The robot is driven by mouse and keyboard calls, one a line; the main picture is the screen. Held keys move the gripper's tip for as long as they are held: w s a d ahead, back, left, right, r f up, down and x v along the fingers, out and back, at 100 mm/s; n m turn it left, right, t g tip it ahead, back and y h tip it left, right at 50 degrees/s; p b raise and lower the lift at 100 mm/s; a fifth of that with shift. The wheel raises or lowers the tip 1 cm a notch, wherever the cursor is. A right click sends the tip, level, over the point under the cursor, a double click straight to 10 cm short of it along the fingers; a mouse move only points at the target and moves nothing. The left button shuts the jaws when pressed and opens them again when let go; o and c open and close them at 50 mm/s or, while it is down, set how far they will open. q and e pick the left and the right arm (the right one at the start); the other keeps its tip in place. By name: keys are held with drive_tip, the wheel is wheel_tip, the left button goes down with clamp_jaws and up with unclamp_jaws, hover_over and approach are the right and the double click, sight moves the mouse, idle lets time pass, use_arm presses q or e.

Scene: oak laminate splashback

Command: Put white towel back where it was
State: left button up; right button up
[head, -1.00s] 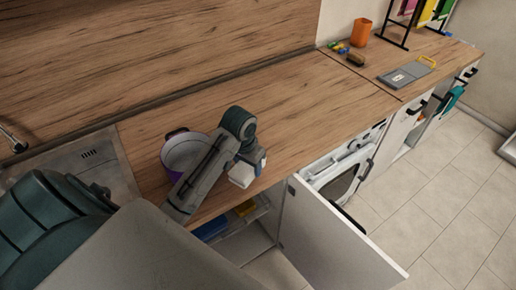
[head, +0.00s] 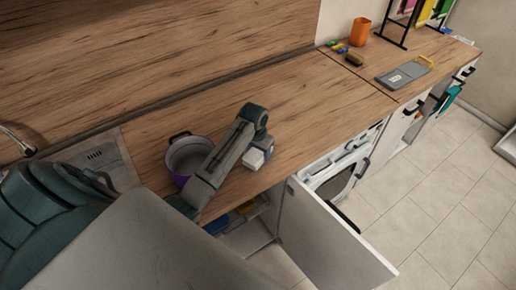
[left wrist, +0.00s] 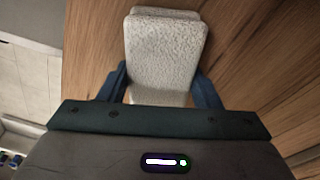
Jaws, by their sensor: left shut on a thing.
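The folded white towel (head: 254,158) is held over the wooden countertop, close to its front edge. My left gripper (head: 260,150) comes in from the left in the head view and is shut on the towel. In the left wrist view the towel (left wrist: 166,55) stands out between the two blue fingers, with wood grain behind it. Whether the towel touches the countertop cannot be told. My right gripper is not in view.
A pot (head: 186,156) stands left of my left gripper, partly behind my arm. A cabinet door (head: 325,240) hangs open below, with blue and yellow things inside. An orange cup (head: 360,32) and a grey board (head: 404,73) are farther right. The middle of the countertop (head: 310,100) is clear.

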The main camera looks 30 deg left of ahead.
sight(256, 153)
use_arm(q)
drive_tip(key=shift+f, duration=0.1)
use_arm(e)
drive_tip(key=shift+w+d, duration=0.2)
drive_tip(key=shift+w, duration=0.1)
use_arm(q)
drive_tip(key=o, duration=0.9)
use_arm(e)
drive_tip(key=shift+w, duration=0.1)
use_arm(q)
drive_tip(key=shift+r+b, duration=0.35)
drive_tip(key=shift+r, duration=0.15)
drive_tip(key=r+b, duration=0.1)
drive_tip(key=r, duration=0.1)
drive_tip(key=r+b, duration=0.1)
drive_tip(key=r, duration=0.2)
drive_tip(key=s+r+b, duration=0.1)
drive_tip(key=r, duration=0.2)
drive_tip(key=shift+r, duration=0.2)
drive_tip(key=r, duration=0.1)
drive_tip(key=r+p, duration=0.1)
drive_tip(key=shift+s+r, duration=0.25)
drive_tip(key=shift+r, duration=0.15)
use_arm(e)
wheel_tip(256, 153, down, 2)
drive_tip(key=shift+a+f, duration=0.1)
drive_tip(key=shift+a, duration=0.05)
